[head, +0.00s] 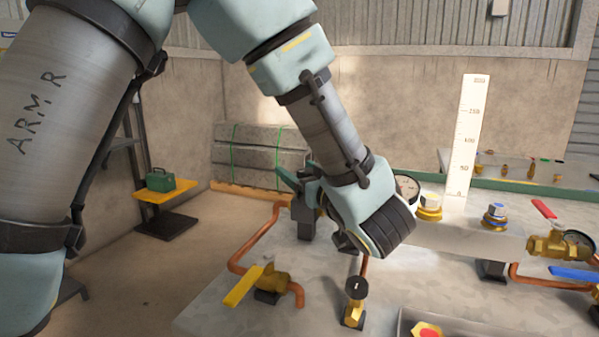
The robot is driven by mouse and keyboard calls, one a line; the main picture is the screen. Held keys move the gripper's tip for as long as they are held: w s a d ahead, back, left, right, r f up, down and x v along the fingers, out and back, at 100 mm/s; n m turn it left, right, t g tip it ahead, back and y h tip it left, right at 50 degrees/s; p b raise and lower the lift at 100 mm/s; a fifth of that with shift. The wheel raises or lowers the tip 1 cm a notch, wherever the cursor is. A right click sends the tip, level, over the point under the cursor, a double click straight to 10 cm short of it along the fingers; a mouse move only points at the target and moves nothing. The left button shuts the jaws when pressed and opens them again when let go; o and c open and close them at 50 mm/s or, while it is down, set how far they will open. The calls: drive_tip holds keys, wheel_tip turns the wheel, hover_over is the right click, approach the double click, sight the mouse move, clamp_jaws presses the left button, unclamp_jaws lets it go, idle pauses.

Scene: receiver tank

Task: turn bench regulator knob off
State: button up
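A small brass fitting (353,313) stands on the grey bench (225,312) at the front, topped by a black round knob-like disc (357,287) with a short white mark. I cannot tell for certain that this is the regulator knob.
A yellow-handled valve (270,282) on copper pipe is at the front left. A gauge (406,187), brass fittings (430,207), and a brass valve (553,243) with red and blue handles nearby occupy the right. A white scale (468,135) stands behind. A tray holding a red-centred part is at the front edge.

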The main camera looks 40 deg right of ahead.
drive_tip(key=shift+o, duration=0.4)
drive_tip(key=shift+f, duration=0.1)
drive_tip(key=shift+s, duration=0.1)
drive_tip(key=shift+s, duration=0.35)
drive_tip(key=s+a+b, duration=0.1)
drive_tip(key=s, duration=0.8)
drive_tip(key=shift+s+a+b, duration=0.3)
drive_tip(key=shift+s+a, duration=0.05)
drive_tip(key=shift+s, duration=0.05)
